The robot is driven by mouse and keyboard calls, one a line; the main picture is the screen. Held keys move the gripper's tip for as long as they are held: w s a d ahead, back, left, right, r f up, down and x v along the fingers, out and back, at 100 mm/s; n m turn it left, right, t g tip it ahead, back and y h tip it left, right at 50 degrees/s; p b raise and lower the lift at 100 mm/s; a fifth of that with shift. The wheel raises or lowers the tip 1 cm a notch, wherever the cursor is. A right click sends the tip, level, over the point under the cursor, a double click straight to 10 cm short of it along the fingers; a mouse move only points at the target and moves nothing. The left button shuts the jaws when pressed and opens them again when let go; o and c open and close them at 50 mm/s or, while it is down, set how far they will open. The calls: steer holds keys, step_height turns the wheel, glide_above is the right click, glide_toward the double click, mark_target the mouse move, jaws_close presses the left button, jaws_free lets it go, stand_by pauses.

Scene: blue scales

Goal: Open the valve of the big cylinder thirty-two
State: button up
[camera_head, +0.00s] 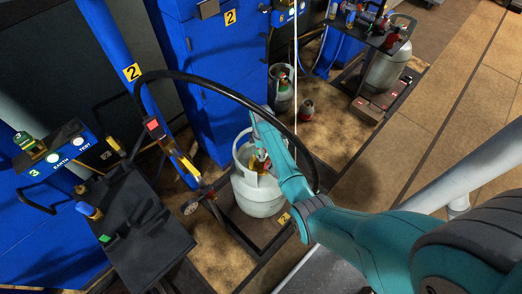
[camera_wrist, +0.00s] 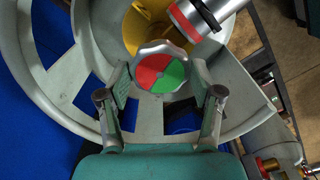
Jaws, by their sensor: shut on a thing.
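The big pale-grey cylinder (camera_head: 258,197) stands on a dark scale platform (camera_head: 268,240), in the middle of the head view. Its collar (camera_wrist: 45,115) surrounds the valve in the wrist view. The valve knob (camera_wrist: 160,72) is round, with red and green sectors on its top. My gripper (camera_wrist: 159,80) reaches down inside the collar, with one finger at each side of the knob, shut on it. In the head view, my gripper (camera_head: 262,152) hides much of the valve. No number thirty-two is readable on the cylinder.
A silver connector (camera_wrist: 197,14) with a red ring is close beside the knob. A black hose (camera_head: 230,92) arches over the cylinder. A blue cabinet (camera_head: 212,75) stands behind, and a dark stand (camera_head: 140,235) is at left. Smaller cylinders (camera_head: 281,90) stand farther back.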

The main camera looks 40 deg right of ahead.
steer(key=n, duration=1.4)
stand_by(0.4)
steer(key=o, duration=1.1)
steer(key=shift+o, duration=0.2)
steer(key=shift+r, duration=0.1)
step_height(320, 180, up, 12)
stand_by(0.4)
